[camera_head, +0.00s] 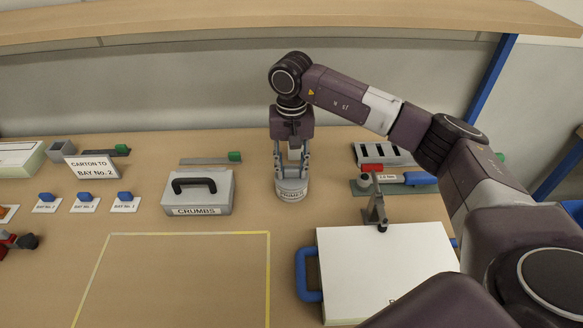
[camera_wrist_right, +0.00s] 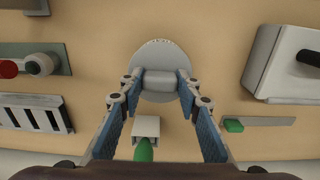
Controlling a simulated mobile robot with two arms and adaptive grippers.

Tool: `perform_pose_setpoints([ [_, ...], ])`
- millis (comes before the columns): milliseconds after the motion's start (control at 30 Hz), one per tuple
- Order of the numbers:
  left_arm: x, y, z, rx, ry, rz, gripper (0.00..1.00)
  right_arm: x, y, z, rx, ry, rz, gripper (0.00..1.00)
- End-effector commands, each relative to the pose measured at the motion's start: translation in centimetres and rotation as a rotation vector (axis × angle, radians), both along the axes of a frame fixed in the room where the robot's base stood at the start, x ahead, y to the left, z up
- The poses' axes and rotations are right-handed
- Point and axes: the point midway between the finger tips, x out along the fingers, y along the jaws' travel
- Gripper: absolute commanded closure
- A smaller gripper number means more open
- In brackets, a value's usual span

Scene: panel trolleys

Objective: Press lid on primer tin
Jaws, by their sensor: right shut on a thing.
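The primer tin (camera_head: 291,195), a short grey cylinder with a printed label, stands upright on the bench in the middle of the head view. A round pale grey lid (camera_wrist_right: 160,52) with a thick knob (camera_wrist_right: 160,85) shows in the right wrist view. My right gripper (camera_head: 291,172) points straight down over the tin; in the wrist view its fingertips (camera_wrist_right: 160,80) close on the knob from both sides. The lid sits at the tin's top, but I cannot tell whether it is fully seated. The lid hides the tin's opening. My left gripper is not in view.
A grey CRUMBS box (camera_head: 200,194) with a black handle stands left of the tin. A white panel case (camera_head: 385,265) with a blue handle lies front right. A green-ended tool (camera_head: 212,160) and a slotted rack (camera_head: 384,154) lie behind. A yellow-taped area (camera_head: 175,285) is empty.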

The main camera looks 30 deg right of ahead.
Motion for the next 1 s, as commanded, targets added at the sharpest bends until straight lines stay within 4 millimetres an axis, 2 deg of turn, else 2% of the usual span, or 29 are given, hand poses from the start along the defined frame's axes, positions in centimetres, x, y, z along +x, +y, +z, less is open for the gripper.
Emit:
perform_pose_setpoints([
  [267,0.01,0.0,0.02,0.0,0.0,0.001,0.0,0.01,0.0,0.05,0.0,0.0,0.0,0.89],
  [300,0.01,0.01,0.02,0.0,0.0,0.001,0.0,0.01,0.0,0.05,0.0,0.0,0.0,0.65],
  [433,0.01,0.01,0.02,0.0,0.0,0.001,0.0,0.01,0.0,0.04,0.0,0.0,0.0,0.5],
  [667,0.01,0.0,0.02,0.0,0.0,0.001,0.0,0.0,0.01,0.02,0.0,0.0,0.0,0.47],
  [800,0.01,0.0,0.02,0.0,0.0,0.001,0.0,0.0,0.01,0.02,0.0,0.0,0.0,0.32],
  [1000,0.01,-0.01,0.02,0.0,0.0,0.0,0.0,0.01,0.02,0.02,0.0,0.0,0.001,0.31],
])
